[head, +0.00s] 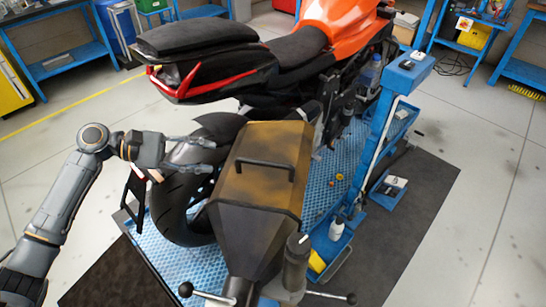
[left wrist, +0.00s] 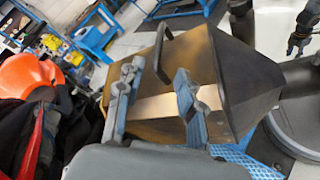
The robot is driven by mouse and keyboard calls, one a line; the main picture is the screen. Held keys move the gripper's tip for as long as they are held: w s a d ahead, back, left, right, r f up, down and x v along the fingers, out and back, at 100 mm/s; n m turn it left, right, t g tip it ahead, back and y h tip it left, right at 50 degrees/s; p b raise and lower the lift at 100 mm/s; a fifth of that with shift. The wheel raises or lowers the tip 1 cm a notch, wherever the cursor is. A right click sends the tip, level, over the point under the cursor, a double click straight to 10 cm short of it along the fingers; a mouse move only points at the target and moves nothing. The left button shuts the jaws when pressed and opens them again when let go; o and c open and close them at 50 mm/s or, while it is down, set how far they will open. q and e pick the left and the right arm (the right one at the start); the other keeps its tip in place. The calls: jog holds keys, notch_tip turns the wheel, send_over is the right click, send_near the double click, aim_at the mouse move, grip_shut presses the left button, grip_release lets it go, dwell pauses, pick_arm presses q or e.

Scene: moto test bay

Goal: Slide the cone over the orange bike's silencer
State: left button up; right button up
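The cone (head: 262,165) is a large brown-gold box hood with a black handle on top and a dark tapered end towards me. It stands beside the rear wheel of the orange bike (head: 335,22). I cannot make out the silencer; the cone covers that area. My left gripper (head: 212,155) is open at the left side of the cone. In the left wrist view my fingers (left wrist: 155,85) are apart and empty, with the cone's side (left wrist: 220,68) in front of them. A dark jointed part at that view's top right may be my right gripper (left wrist: 297,45); its fingers are unclear.
The bike is on a blue platform (head: 180,262) over a dark mat (head: 425,185). A black cylinder (head: 296,262) and ball-ended levers (head: 330,296) are by the cone's narrow end. A blue post (head: 388,110) with trays stands right. Floor at left is mostly clear.

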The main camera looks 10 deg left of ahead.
aim_at(256, 162)
pick_arm(q)
jog(key=p+x, duration=0.1)
jog(key=x, duration=0.2)
jog(key=p+x, duration=0.1)
jog(key=x, duration=0.1)
jog(key=shift+w+d+r, duration=0.1)
jog(key=shift+d, duration=0.3)
jog(key=p+x, duration=0.2)
jog(key=x, duration=0.5)
jog(key=shift+w+d, duration=0.1)
jog(key=shift+w, duration=0.05)
jog(key=shift+w+d+f, duration=0.1)
jog(key=shift+d+f, duration=0.3)
jog(key=shift+d, duration=0.05)
pick_arm(e)
jog(key=r, duration=0.2)
jog(key=w+r, duration=0.1)
jog(key=r, duration=0.1)
jog(key=shift+a+r, duration=0.1)
jog(key=shift+r, duration=0.1)
pick_arm(q)
grip_shut()
pick_arm(e)
jog(key=shift+a, duration=0.15)
jog(key=shift+a, duration=0.1)
